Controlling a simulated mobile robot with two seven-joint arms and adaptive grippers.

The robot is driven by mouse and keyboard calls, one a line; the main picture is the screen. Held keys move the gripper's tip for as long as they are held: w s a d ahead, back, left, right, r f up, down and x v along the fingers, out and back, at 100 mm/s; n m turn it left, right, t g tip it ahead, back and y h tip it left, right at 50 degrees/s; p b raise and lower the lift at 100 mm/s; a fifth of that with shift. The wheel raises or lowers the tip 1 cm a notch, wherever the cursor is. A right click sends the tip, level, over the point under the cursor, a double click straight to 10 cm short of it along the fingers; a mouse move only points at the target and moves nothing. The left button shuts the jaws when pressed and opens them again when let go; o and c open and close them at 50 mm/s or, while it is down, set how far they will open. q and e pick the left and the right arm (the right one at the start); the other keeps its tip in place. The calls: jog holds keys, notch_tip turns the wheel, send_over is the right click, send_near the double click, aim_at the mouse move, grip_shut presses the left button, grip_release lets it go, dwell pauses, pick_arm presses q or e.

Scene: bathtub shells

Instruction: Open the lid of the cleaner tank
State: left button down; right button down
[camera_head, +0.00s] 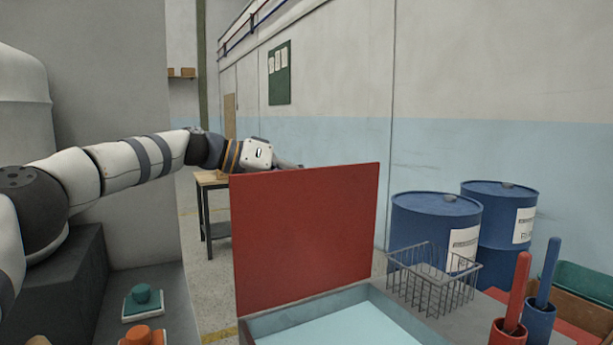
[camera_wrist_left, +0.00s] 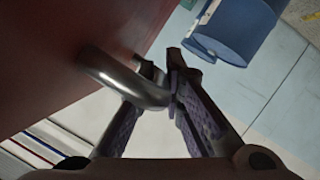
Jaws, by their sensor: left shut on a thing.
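The red lid (camera_head: 307,235) of the cleaner tank (camera_head: 290,316) stands up, nearly vertical, along the tank's far left side. Light blue liquid shows inside the tank. My left arm reaches behind the lid, and its gripper (camera_head: 288,166) is mostly hidden there in the head view. In the left wrist view the gripper (camera_wrist_left: 168,95) is shut on the curved metal handle (camera_wrist_left: 125,78) on the red lid's outer face (camera_wrist_left: 70,55). My right gripper is in neither view.
A wire basket (camera_head: 432,282) stands right of the tank, near red (camera_head: 516,290) and blue (camera_head: 547,275) handled brushes in holders. Blue drums (camera_head: 425,215) stand behind.

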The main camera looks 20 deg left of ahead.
pick_arm(q)
jog(key=shift+f, duration=0.1)
dwell(0.3)
jog(key=c, duration=2)
grip_release()
jog(key=shift+w+d, duration=0.1)
jog(key=shift+o, duration=0.2)
jog(key=v, duration=1.2)
jog(key=shift+f, duration=0.1)
